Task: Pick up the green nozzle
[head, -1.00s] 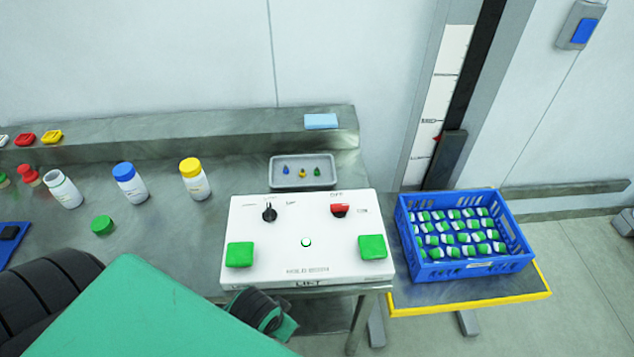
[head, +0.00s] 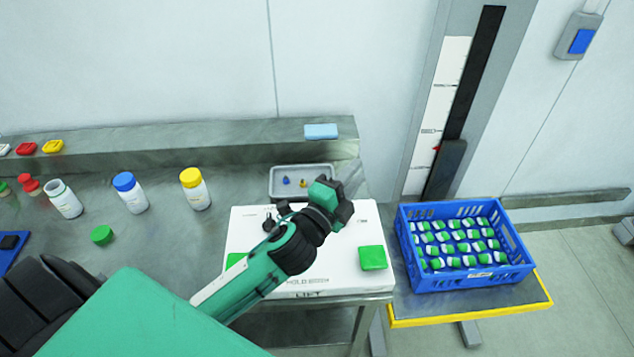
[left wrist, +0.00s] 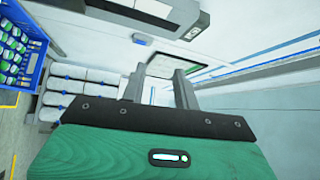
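The grey tray (head: 290,170) stands behind the white control panel. A blue nozzle (head: 286,181) and a yellow nozzle (head: 303,183) show in it. The green nozzle is hidden in the head view behind my left gripper, which covers the tray's right side. My left gripper (head: 335,200) is over the panel's back edge, in front of the tray. In the left wrist view its two fingers (left wrist: 160,88) stand apart with nothing between them. That view faces the room, without the tray. My right gripper is not in view.
The white panel (head: 345,270) with green buttons lies under my left arm. A blue crate (head: 465,275) of green-capped bottles stands at right. Yellow-capped (head: 195,190) and blue-capped (head: 130,193) bottles stand left of the tray. A light blue block (head: 321,131) is on the ledge behind.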

